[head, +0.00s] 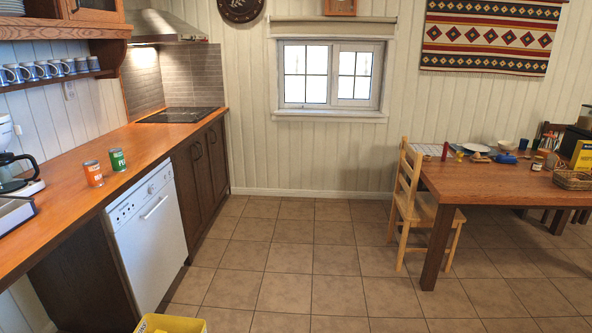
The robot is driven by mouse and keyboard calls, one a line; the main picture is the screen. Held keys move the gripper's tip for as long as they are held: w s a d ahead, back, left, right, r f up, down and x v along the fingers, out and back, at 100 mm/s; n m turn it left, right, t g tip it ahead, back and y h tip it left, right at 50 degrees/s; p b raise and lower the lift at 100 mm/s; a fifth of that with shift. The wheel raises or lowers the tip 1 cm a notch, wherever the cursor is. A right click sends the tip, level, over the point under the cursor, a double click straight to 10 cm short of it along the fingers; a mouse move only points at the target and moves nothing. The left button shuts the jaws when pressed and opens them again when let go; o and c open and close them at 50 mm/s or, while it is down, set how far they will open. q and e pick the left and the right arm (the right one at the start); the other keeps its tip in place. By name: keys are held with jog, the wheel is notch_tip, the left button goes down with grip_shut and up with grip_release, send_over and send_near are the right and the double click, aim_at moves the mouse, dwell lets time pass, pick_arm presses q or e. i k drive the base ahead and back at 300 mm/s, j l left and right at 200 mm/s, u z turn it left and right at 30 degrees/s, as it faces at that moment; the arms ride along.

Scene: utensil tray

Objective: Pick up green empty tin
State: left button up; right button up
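A green tin (118,159) stands upright on the wooden kitchen counter (60,185) at the left, above the white dishwasher. An orange tin (93,173) stands just to its left and nearer to me, with a small gap between them. I cannot tell whether the green tin is empty. Neither of my grippers shows in the head view.
A coffee maker (14,165) and a grey tray-like item (14,214) stand at the counter's left end. A dishwasher (147,232) is below the counter. A yellow bin (170,324) is at the bottom edge. The tiled floor (290,256) is clear; a chair (408,205) and table (485,184) stand right.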

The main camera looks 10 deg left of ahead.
aim_at(117, 160)
jog(key=i+l, duration=0.1)
jog(key=i, duration=0.7)
jog(key=i+l+u, duration=0.1)
jog(key=i, duration=0.75)
jog(key=i+u, duration=0.25)
jog(key=u, duration=0.2)
jog(key=i+u, duration=0.2)
jog(key=u, duration=0.25)
jog(key=i+l+u, duration=0.15)
jog(key=u, duration=0.35)
jog(key=i+l+u, duration=0.25)
jog(key=u, duration=0.2)
